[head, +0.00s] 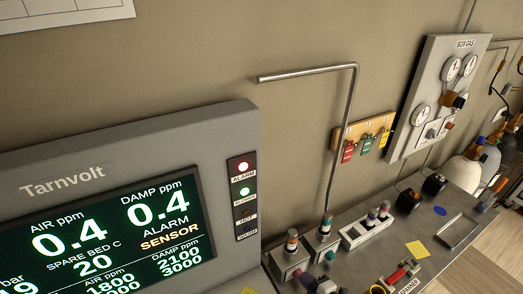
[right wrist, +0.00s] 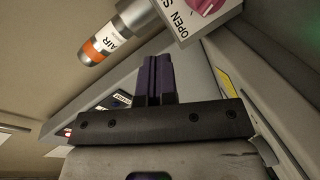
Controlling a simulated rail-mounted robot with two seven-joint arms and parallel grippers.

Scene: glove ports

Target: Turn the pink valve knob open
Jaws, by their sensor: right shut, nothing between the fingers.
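The pink valve knob (right wrist: 207,4) shows at the top right edge of the right wrist view, partly cut off by the frame. It sits on a grey valve block (right wrist: 192,22) with the printed word OPEN. In the head view the knob (head: 297,274) is small, low on the front of a grey block near the bottom edge. My right gripper (right wrist: 157,60) shows in the right wrist view with its dark purple fingers together and nothing between them. The knob is up and right of the fingertips, apart from them. My left gripper is in neither view.
A cylinder with an orange band, marked AIR (right wrist: 98,47), joins the block. A second block with a teal knob (head: 329,256) stands to its right. The Tarnvolt display (head: 110,215) stands at left. A bent pipe (head: 345,130) rises behind. A yellow note (head: 416,249) lies on the bench.

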